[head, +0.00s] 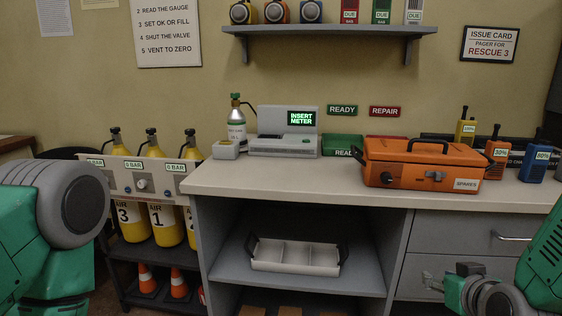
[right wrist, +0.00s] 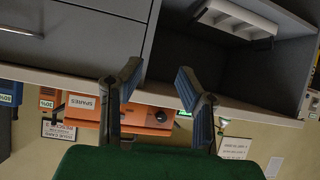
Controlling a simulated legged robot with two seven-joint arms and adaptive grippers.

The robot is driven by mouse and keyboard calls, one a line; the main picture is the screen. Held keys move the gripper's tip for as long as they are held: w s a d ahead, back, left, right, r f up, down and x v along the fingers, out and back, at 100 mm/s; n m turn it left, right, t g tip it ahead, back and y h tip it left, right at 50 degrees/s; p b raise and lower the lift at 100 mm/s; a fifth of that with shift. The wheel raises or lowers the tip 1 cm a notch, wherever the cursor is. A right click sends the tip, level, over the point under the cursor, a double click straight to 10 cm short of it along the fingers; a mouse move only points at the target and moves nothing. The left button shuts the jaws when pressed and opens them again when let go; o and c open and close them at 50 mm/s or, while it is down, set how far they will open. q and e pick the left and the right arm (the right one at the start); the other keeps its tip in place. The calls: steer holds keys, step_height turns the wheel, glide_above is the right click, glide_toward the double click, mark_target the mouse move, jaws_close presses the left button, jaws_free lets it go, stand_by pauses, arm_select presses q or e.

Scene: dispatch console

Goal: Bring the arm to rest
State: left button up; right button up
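My right gripper (head: 448,276) is low at the right in the head view, in front of the grey drawers (head: 458,232) below the counter. In the right wrist view its two blue-padded fingers (right wrist: 158,78) stand well apart with nothing between them. That view is upside down and shows the drawer front (right wrist: 85,45), the counter edge and the orange case beyond the fingers. My left arm (head: 60,225) comes in at the left of the head view. Its gripper is outside the picture.
The counter (head: 300,178) carries an orange SPARES case (head: 415,168), a meter station (head: 285,142) reading INSERT METER and several radios (head: 497,150). An empty divided tray (head: 294,262) sits on the shelf below. Air cylinders (head: 162,222) and cones stand at the left.

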steer(key=s+a+f+g, duration=0.2)
steer(key=s+f+g, duration=0.4)
steer(key=s+f, duration=0.85)
steer(key=s+f+g, duration=0.2)
steer(key=s+f, duration=0.2)
steer(key=s, duration=0.3)
steer(key=s+a+f+n+g+p, duration=0.1)
steer(key=s+f+g, duration=0.2)
steer(key=s+f, duration=0.2)
steer(key=s, duration=0.3)
steer(key=shift+s+y, duration=0.2)
steer(key=shift+y, duration=0.2)
steer(key=shift+w+f, duration=0.1)
steer(key=shift+w, duration=0.05)
